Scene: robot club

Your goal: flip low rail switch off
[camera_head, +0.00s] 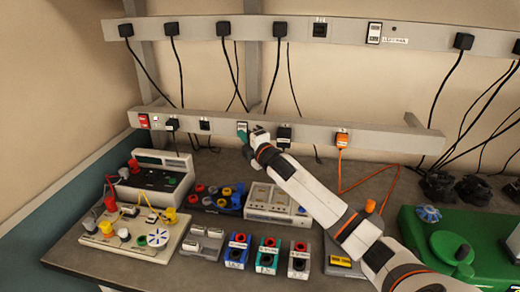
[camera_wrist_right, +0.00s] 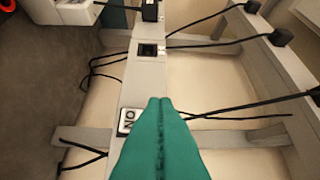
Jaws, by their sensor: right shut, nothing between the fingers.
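The low rail (camera_head: 220,128) runs along the wall above the bench. In the head view my right gripper (camera_head: 246,136) is at the middle of this rail, next to a small white plate (camera_head: 241,125). In the wrist view the plate (camera_wrist_right: 127,121) reads "ON", turned sideways, and lies just beside my shut green fingers (camera_wrist_right: 160,102). The fingers are empty and cover part of the rail; I cannot tell whether they touch it. The rocker's tilt is hidden. A red switch (camera_head: 143,120) sits at the rail's left end. My left gripper is in neither view.
An upper rail (camera_head: 290,29) carries several black plugs and a labelled switch (camera_head: 374,32). On the low rail are an empty socket (camera_head: 204,125), black plugs and an orange plug (camera_head: 342,139). Cables hang behind. The bench below is crowded with electronics kits and a green case (camera_head: 418,240).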

